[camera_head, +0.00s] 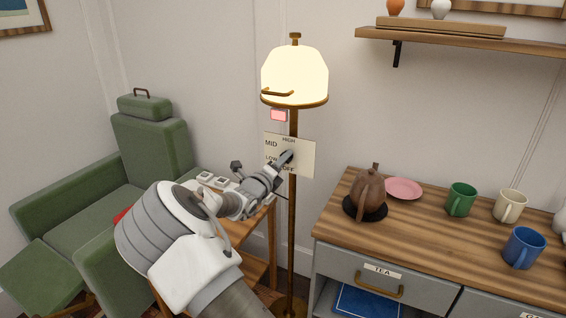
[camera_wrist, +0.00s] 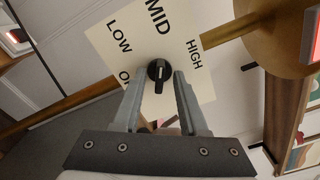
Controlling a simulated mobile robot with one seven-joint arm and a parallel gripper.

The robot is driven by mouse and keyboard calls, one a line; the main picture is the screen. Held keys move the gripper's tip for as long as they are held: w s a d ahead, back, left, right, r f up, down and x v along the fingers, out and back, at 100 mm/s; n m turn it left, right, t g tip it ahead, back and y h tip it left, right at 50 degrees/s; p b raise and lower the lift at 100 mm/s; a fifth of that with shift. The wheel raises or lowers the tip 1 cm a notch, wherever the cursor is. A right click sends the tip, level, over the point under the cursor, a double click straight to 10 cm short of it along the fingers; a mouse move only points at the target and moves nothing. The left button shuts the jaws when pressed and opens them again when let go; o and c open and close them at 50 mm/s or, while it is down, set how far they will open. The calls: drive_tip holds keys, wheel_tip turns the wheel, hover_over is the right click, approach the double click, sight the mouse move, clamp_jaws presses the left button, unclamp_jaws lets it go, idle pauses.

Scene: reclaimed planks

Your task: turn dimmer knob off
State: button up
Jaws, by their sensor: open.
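The black dimmer knob (camera_wrist: 158,70) sits on a cream panel (camera_wrist: 118,50) marked LOW, MID and HIGH, with an O of another label showing. The wrist view shows a pale line on the knob, but I cannot tell surely which label it points to. The panel also shows in the head view (camera_head: 304,146), on the lamp's pole, with its OFF label partly covered. The lamp shade (camera_head: 295,75) glows. My gripper (camera_wrist: 158,82) is open, with one finger on each side of the knob. I cannot tell whether the fingers touch it. In the head view my gripper (camera_head: 286,158) is at the panel.
A green armchair (camera_head: 150,150) stands left. A small wooden side table (camera_head: 258,232) is under my arm. At right a cabinet (camera_head: 340,262) holds a brown teapot (camera_head: 370,190), a pink plate (camera_head: 404,188) and several mugs. A wall shelf (camera_head: 450,42) hangs above.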

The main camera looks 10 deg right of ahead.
clamp_jaws()
drive_tip(key=shift+n, duration=0.3)
idle(0.4)
drive_tip(key=shift+n+p, duration=2.9)
drive_tip(key=shift+n, duration=8.7)
unclamp_jaws()
